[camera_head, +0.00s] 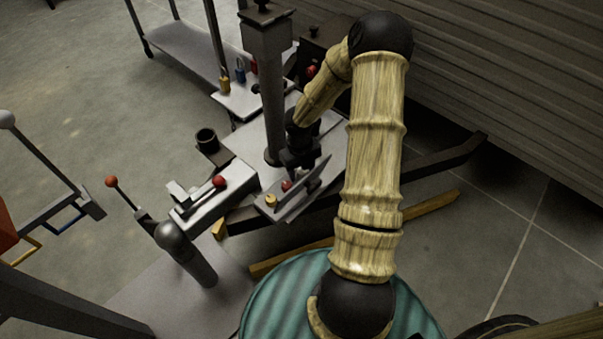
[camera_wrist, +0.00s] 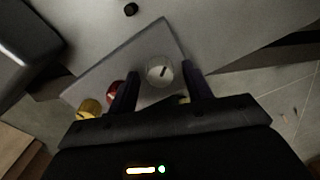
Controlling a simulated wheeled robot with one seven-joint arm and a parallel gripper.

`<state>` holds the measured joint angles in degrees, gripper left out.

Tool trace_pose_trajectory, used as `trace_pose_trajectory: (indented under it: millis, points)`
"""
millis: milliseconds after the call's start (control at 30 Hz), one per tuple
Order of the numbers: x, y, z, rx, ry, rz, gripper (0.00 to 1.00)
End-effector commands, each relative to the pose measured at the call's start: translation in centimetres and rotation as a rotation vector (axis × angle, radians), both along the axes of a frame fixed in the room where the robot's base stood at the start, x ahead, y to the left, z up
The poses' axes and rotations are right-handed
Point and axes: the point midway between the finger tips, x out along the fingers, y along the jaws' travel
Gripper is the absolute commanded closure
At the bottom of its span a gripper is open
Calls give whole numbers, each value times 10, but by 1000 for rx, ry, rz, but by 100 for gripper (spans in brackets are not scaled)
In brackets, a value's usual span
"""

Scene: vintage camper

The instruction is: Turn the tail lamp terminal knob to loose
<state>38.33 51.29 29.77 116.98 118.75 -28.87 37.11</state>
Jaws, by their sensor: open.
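A small tilted terminal panel (camera_head: 290,203) stands at the middle of the bench in the head view, with a yellow knob (camera_head: 271,200) and a red knob (camera_head: 286,186). In the wrist view the panel (camera_wrist: 140,58) carries a pale round knob (camera_wrist: 160,71) with a dark pointer mark, a red knob (camera_wrist: 115,92), a yellow knob (camera_wrist: 88,108) and a partly hidden green one (camera_wrist: 182,99). No label can be read, so I cannot tell which is the tail lamp knob. My gripper (camera_wrist: 160,72) is open, its fingers on either side of the pale knob; contact cannot be told.
A grey block with a red-ball lever (camera_head: 219,182) sits left of the panel. A thick post (camera_head: 272,100) stands behind it. A dark cup (camera_head: 206,138) and several coloured padlocks (camera_head: 240,72) are farther back. Open floor lies to the left.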

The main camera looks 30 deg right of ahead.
Motion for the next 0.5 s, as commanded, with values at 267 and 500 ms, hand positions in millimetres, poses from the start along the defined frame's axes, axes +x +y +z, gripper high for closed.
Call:
trace_pose_trajectory:
  millis: [267,500]
  points:
    - [0,0,-1,0,0,0,50]
    - [0,0,-1,0,0,0,95]
